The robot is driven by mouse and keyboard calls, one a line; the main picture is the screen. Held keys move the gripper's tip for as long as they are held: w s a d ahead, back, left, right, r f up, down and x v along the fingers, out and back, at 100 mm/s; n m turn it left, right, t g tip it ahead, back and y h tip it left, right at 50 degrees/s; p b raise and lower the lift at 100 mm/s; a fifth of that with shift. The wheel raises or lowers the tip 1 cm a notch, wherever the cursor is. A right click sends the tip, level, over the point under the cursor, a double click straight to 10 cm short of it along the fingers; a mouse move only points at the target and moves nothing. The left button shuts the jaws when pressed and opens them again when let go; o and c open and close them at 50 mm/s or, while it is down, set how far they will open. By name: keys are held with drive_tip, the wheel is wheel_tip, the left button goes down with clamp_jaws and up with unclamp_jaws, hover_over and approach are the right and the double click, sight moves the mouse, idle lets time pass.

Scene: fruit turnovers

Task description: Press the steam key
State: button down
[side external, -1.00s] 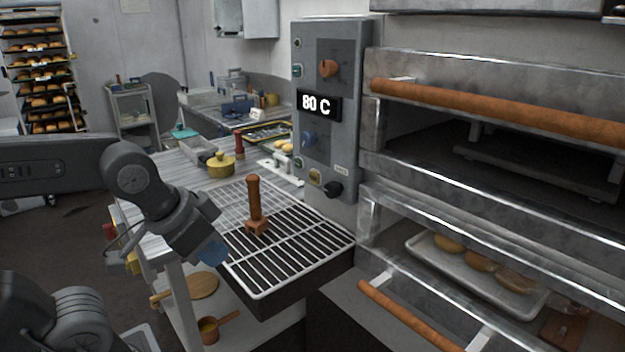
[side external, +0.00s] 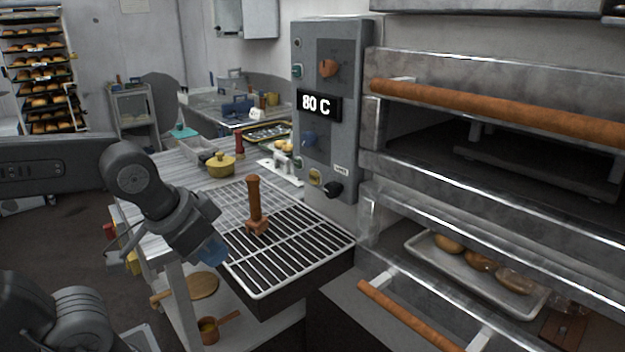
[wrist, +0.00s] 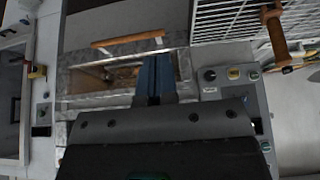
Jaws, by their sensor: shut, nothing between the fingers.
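The grey control panel (side external: 345,120) stands left of the ovens, with a display reading 80 C. Low on it are a yellow key (side external: 315,177), a black knob (side external: 333,189) and a small white label (side external: 341,169) too small to read, so I cannot tell which control is the steam key. In the wrist view the yellow key (wrist: 233,73) and black knob (wrist: 210,75) lie right of my gripper (wrist: 155,98). My gripper, with blue fingers (side external: 213,252), is shut and empty at the rack's left edge, well apart from the panel.
A wire rack (side external: 290,250) with a wooden-handled tool (side external: 255,205) standing on it lies between my gripper and the panel. Ovens with orange handles (side external: 500,105) fill the right side. A tray (side external: 480,275) of turnovers sits in the lower oven.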

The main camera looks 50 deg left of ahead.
sight(314, 177)
drive_tip(key=w+a+n+t+h, duration=0.1)
drive_tip(key=w+a+n+h, duration=0.15)
drive_tip(key=w, duration=0.65)
drive_tip(key=w+a+n+h, duration=0.1)
drive_tip(key=w+a+n, duration=0.15)
drive_tip(key=w, duration=0.55)
drive_tip(key=w+a+f+n+t+y, duration=0.1)
drive_tip(key=w+a+f, duration=0.3)
drive_tip(key=a, duration=0.4)
drive_tip(key=w+a+f+n+t, duration=0.1)
drive_tip(key=w+a+f+n, duration=0.3)
drive_tip(key=a, duration=0.5)
drive_tip(key=shift+w+a+y, duration=0.2)
drive_tip(key=shift+w+y, duration=0.05)
drive_tip(key=shift+y, duration=0.1)
drive_tip(key=w, duration=0.8)
drive_tip(key=shift+w, duration=0.4)
